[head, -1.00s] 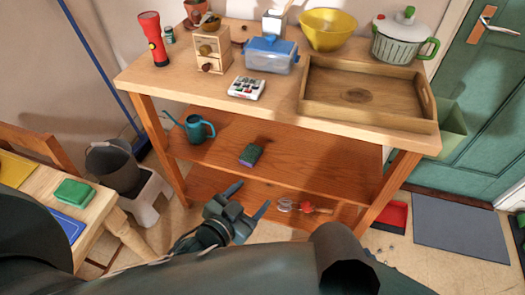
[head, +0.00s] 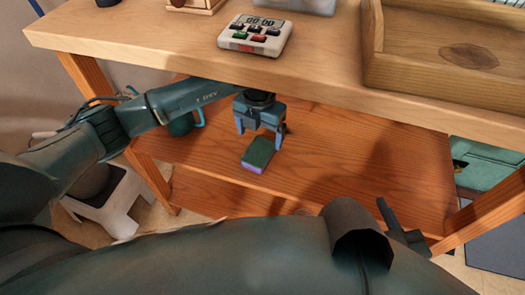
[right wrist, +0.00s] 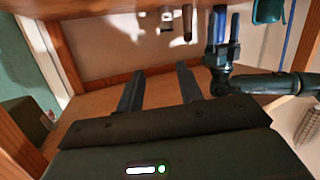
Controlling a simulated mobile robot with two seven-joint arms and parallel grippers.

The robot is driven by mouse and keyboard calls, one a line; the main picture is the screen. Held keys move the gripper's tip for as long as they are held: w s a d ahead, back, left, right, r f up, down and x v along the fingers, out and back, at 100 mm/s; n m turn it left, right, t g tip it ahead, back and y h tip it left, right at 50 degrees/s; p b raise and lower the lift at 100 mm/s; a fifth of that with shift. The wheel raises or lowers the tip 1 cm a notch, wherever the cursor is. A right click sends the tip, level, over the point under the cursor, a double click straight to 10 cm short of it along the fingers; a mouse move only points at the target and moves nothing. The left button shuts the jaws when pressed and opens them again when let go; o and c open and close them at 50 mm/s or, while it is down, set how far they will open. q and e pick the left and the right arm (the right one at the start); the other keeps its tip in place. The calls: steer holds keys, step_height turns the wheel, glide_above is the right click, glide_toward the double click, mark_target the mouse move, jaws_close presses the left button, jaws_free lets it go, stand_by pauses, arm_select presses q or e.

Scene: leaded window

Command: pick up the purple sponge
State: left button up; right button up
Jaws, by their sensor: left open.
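The purple sponge (head: 258,153) lies on the middle shelf of the wooden bench. Its dark green face is up and its purple side shows at the front. My left gripper (head: 259,135) points down over the sponge's far end with its two fingers apart and nothing seen between them. Whether the fingertips touch the sponge or shelf is unclear. My left gripper also shows in the right wrist view (right wrist: 225,40). My right gripper (right wrist: 161,70) is open and empty; part of it shows in the head view (head: 395,225) at the lower right.
The bench top (head: 310,75) overhangs the shelf (head: 350,165) and my left forearm. A teal watering can (head: 200,116) is partly hidden behind that forearm. A keypad device (head: 254,38) and a wooden tray (head: 440,85) sit on top. The shelf right of the sponge is clear.

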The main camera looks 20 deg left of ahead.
mark_target(259, 151)
arm_select(q)
step_height(259, 151, down, 7)
steer(key=shift+s+a+r+b, duration=0.1)
steer(key=shift+a+r+b, duration=0.1)
steer(key=shift+b, duration=0.8)
steer(key=shift+f, duration=0.35)
arm_select(e)
steer(key=shift+w+a+r+n+t+y, duration=0.1)
steer(key=shift+a+n+t+y, duration=0.25)
steer(key=shift+t, duration=0.35)
arm_select(q)
steer(key=c, duration=1.1)
